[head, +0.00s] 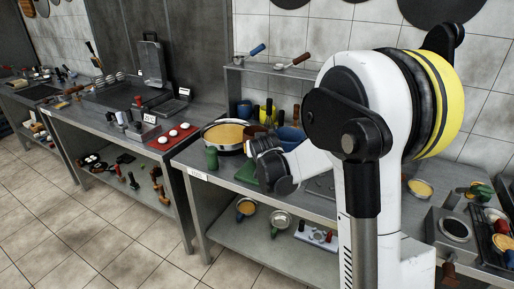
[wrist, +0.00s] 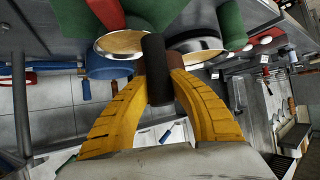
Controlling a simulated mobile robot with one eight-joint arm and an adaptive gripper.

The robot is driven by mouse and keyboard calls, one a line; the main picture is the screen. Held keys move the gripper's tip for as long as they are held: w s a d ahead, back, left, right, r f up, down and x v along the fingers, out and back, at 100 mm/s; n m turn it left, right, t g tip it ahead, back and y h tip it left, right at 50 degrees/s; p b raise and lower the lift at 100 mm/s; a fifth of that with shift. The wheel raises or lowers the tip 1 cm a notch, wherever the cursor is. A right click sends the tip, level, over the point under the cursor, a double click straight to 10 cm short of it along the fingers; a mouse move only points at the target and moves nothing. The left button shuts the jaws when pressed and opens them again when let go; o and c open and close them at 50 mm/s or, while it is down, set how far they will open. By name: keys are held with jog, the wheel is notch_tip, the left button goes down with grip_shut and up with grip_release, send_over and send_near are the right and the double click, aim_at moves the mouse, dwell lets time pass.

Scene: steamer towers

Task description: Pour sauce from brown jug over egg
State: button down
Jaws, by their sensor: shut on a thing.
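In the wrist view my gripper (wrist: 160,85) has its yellow fingers shut on a dark upright cylinder, which looks like a handle (wrist: 157,60). I cannot tell what vessel it belongs to. In the head view my arm hides the fingers and what they hold. A reddish-brown vessel (head: 258,131), possibly the brown jug, shows partly on the counter behind my wrist. White egg-like rounds (head: 173,132) lie in a row on a red board (head: 161,144) at the left; similar rounds (wrist: 265,39) show at the upper right of the wrist view.
A wide steel pan with tan contents (head: 225,133) stands left of my wrist, beside a green vessel (head: 212,158). A blue pot (head: 290,138) is close behind my wrist. A raised shelf (head: 270,70) holds pans with blue and brown handles. A gap separates the two counters.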

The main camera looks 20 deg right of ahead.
notch_tip(320, 180, down, 3)
jog(key=shift+r+b, duration=0.2)
jog(key=shift+b, duration=0.7)
jog(key=shift+r+m+y+p, duration=0.3)
jog(key=shift+r+y, duration=0.1)
jog(key=shift+r, duration=0.05)
jog(key=shift+a+r+m+t+y, duration=0.1)
jog(key=shift+r+m+t+y, duration=0.15)
jog(key=shift+m+y, duration=0.25)
jog(key=shift+a+r+m+t+y, duration=0.1)
jog(key=shift+r+m+t+y, duration=0.05)
jog(key=shift+m+t+y, duration=0.3)
jog(key=m+y+b, duration=0.1)
jog(key=m+t+y+b, duration=0.1)
jog(key=b, duration=0.1)
jog(key=shift+d+f+m, duration=0.15)
jog(key=shift+m, duration=0.1)
jog(key=shift+r, duration=0.25)
jog(key=shift+f, duration=0.1)
jog(key=shift+f+t+y+b, duration=0.1)
jog(key=shift+t+y+b, duration=0.2)
jog(key=shift+y+b, duration=0.1)
jog(key=shift+m, duration=0.3)
jog(key=shift+t+y+b, duration=0.25)
jog(key=shift+t+b, duration=0.05)
jog(key=shift+b, duration=0.3)
